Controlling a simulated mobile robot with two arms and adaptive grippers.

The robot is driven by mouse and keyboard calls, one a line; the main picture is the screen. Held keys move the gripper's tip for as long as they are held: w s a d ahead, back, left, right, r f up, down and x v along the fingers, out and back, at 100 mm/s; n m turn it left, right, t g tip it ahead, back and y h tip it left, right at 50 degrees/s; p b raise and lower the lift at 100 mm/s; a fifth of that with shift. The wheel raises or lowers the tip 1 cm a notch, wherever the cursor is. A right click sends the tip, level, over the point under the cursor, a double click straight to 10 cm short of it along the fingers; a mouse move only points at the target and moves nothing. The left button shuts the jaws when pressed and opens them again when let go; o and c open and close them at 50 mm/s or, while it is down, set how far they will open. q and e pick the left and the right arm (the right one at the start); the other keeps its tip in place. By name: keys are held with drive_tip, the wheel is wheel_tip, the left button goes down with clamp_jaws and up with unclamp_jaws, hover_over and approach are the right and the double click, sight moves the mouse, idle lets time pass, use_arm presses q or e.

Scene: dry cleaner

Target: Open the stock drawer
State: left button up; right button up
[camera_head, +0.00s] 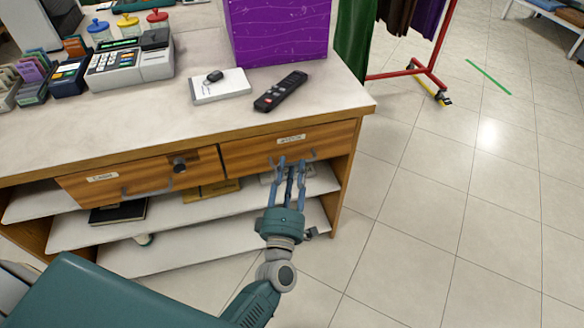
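The stock drawer (250,156) is the right-hand wooden drawer under the countertop, with a small white label on its front. It looks closed. Its grey handle (313,155) is partly hidden behind my gripper fingers. My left gripper (291,161) reaches up from below, with its blue fingers spread apart and their tips at the handle. I cannot tell whether they touch it. Nothing shows held between them. My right gripper is not in view.
The left drawer (118,181) has a label, a handle and a dark knob. A purple box (277,30), remote (281,91), white pad (219,87) and card terminal (130,62) stand on the counter (200,125). Open shelves lie below. Tiled floor is free at right, before a red clothes rack (405,72).

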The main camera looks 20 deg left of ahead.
use_arm(q)
drive_tip(key=shift+w, duration=0.45)
drive_tip(key=shift+c, duration=0.6)
clamp_jaws()
drive_tip(key=shift+s, duration=0.1)
